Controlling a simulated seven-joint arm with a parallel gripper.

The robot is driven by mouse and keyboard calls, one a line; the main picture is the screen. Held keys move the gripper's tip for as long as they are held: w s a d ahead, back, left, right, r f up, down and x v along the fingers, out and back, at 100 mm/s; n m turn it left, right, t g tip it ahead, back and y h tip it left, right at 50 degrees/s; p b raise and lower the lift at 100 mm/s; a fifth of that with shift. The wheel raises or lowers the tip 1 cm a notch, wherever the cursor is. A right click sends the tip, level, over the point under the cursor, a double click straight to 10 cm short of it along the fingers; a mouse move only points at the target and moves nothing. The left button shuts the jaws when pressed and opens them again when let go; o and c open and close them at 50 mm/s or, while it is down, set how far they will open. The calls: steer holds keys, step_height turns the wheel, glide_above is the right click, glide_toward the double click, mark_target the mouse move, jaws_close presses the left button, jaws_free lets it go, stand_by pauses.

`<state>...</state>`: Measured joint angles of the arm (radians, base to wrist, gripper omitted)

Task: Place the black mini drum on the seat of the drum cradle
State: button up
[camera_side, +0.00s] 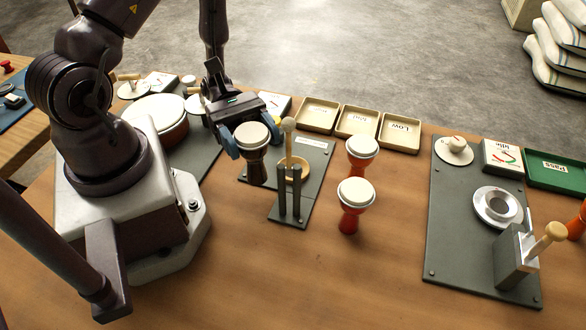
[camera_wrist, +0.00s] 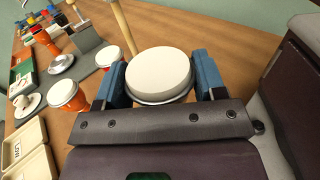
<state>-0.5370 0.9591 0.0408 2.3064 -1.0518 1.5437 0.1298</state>
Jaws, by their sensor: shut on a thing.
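The black mini drum (camera_side: 256,168) is upright, with a dark goblet body and a white head. My gripper (camera_side: 247,143) is shut on it, with blue fingers on both sides just below the head. In the wrist view the white head (camera_wrist: 158,72) fills the space between the fingers (camera_wrist: 160,85). I cannot tell whether the drum's foot touches the plate below.
Two red drums (camera_side: 354,200) (camera_side: 361,152) stand right of the cradle. Labelled trays (camera_side: 357,122) line the back. A dark plate (camera_side: 455,235) at right carries a silver ring (camera_side: 498,206) and a block with a wooden handle (camera_side: 548,238). The front table is clear.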

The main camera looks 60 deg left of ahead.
steer(key=w+a+r+n+t+y, duration=0.25)
steer(key=w+n+t+y, duration=0.6)
steer(key=t, duration=0.45)
steer(key=shift+n+h, duration=0.65)
steer(key=shift+h, duration=0.3)
steer(key=shift+w+a+f, duration=0.1)
steer(key=shift+w+f, duration=0.05)
steer(key=shift+f, duration=1.9)
steer(key=shift+w+a+f, duration=0.1)
steer(key=shift+f, duration=1.95)
steer(key=o, duration=0.9)
steer(key=shift+o, duration=0.2)
